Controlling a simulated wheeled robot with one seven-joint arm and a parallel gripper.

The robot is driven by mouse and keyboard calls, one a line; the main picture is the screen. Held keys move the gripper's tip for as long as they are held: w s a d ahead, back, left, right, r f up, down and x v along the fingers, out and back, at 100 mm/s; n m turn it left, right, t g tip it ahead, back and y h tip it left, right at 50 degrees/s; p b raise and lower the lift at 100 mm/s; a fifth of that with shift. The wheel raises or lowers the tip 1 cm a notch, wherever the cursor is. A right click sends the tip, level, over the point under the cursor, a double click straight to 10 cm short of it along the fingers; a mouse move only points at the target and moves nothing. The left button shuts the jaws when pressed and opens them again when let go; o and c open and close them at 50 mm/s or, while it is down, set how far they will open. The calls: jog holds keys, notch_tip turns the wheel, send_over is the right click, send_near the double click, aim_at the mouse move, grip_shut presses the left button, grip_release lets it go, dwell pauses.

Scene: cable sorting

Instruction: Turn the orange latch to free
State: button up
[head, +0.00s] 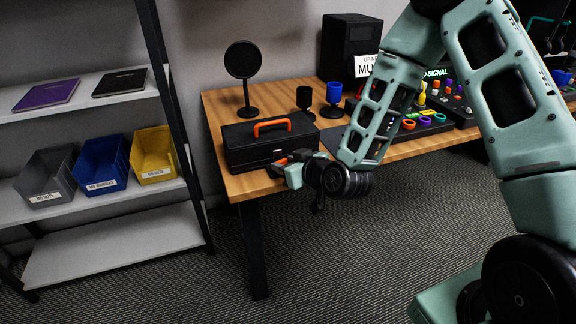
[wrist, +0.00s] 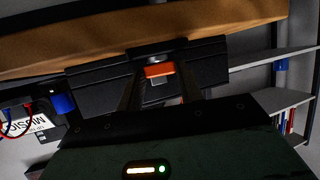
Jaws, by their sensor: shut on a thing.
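The orange latch (wrist: 159,70) is on the front of a black case (head: 250,148) with an orange handle (head: 272,125). The case stands at the left end of the wooden table. My gripper (head: 292,162) is at the case's front face. In the wrist view my gripper (wrist: 160,88) has its two dark fingers on either side of the latch, shut on it. Part of the latch shows between the fingertips. In the head view the gripper hides most of the latch, so its exact angle is hard to tell there.
A shelf on the left holds grey (head: 45,178), blue (head: 102,165) and yellow (head: 153,154) bins. The floor before the table is clear.

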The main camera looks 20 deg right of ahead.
jog(key=shift+a+m+t+h, duration=0.15)
jog(key=shift+a+m+h, duration=0.05)
jog(key=shift+m+h, duration=0.65)
jog(key=shift+a+m+t+h, duration=0.2)
jog(key=shift+m+h, duration=0.45)
jog(key=shift+h, duration=0.3)
jog(key=o, duration=1)
jog(key=shift+s, duration=0.1)
